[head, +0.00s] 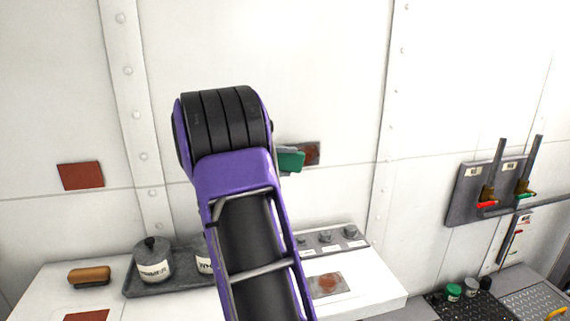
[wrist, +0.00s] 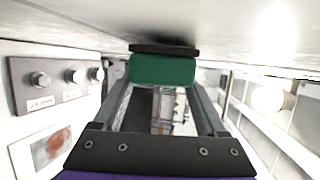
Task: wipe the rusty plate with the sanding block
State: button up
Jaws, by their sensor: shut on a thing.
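My gripper (wrist: 163,78) is shut on a green block with a dark pad (wrist: 163,68), which looks like the sanding block. In the wrist view the pad faces the pale wall; I cannot tell if it touches. In the head view the green block (head: 291,161) shows beside my purple arm, overlapping the left part of a grey plate with a rusty patch (head: 312,152) on the wall.
A tray (head: 188,285) with lidded pots, a brown-handled object (head: 89,275) and a knob panel (head: 330,241) are on the counter. A red-brown plate (head: 80,175) is on the wall at left. A lever panel (head: 470,195) is on the wall at right.

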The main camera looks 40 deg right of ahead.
aim_at(295, 160)
jog(key=shift+w+d, duration=0.15)
jog(key=shift+w, duration=0.05)
jog(key=shift+s+d, duration=0.1)
jog(key=shift+s+d, duration=0.4)
jog(key=shift+d, duration=0.3)
jog(key=shift+s+d, duration=0.4)
jog(key=shift+d, duration=0.25)
jog(key=s+d, duration=0.3)
jog(key=d, duration=0.3)
jog(key=shift+d+b, duration=0.2)
jog(key=shift+b, duration=0.15)
jog(key=shift+a+r, duration=0.1)
jog(key=shift+w+a, duration=0.55)
jog(key=shift+a, duration=0.5)
jog(key=shift+w+a, duration=0.5)
jog(key=shift+a, duration=0.6)
jog(key=shift+w+a, duration=0.55)
jog(key=shift+a, duration=0.5)
jog(key=shift+w+a+p, duration=0.2)
jog(key=shift+w+a, duration=0.25)
jog(key=shift+a, duration=0.25)
jog(key=shift+w+a+p, duration=0.15)
jog(key=shift+w+a, duration=0.3)
jog(key=shift+a, duration=0.25)
